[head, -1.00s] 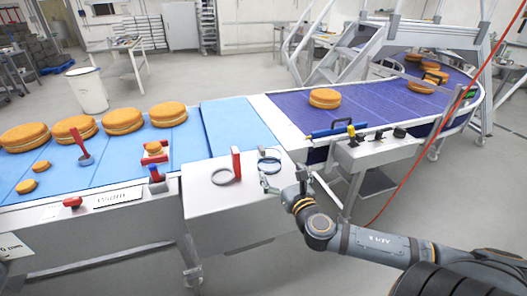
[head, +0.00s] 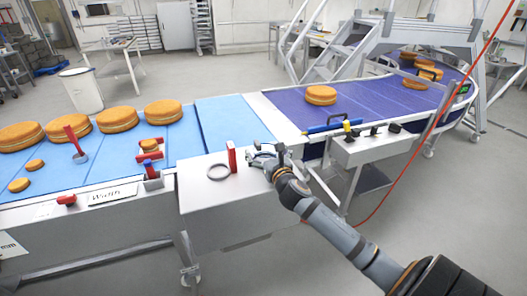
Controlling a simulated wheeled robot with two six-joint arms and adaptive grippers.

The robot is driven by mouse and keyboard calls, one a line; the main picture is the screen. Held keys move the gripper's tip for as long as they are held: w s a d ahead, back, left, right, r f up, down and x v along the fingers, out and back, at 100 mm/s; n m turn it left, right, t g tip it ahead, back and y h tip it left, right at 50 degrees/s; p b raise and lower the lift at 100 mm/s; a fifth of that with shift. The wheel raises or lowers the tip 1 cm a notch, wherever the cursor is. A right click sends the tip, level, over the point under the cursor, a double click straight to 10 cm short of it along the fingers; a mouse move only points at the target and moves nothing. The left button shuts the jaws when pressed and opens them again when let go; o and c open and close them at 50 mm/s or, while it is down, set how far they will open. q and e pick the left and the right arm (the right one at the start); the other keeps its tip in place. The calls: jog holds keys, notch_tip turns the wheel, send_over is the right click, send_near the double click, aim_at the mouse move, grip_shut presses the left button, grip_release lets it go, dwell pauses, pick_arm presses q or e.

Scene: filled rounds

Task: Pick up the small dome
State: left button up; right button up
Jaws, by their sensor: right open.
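Two small orange-brown rounds lie on the light blue belt at the left, one farther back (head: 35,165) and one nearer (head: 19,184). A third small round (head: 149,145) sits at a red holder on the belt. They look low and rounded, but I cannot tell which one is the small dome. My right gripper (head: 262,155) is open and empty over the white box top, well to the right of these rounds. My left gripper is not in view.
Several large filled rounds (head: 117,119) line the light blue belt. Another large round (head: 321,95) lies on the dark blue belt (head: 285,104).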

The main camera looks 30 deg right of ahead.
jog(key=shift+r, duration=0.1)
jog(key=shift+c, duration=0.5)
jog(key=c, duration=1)
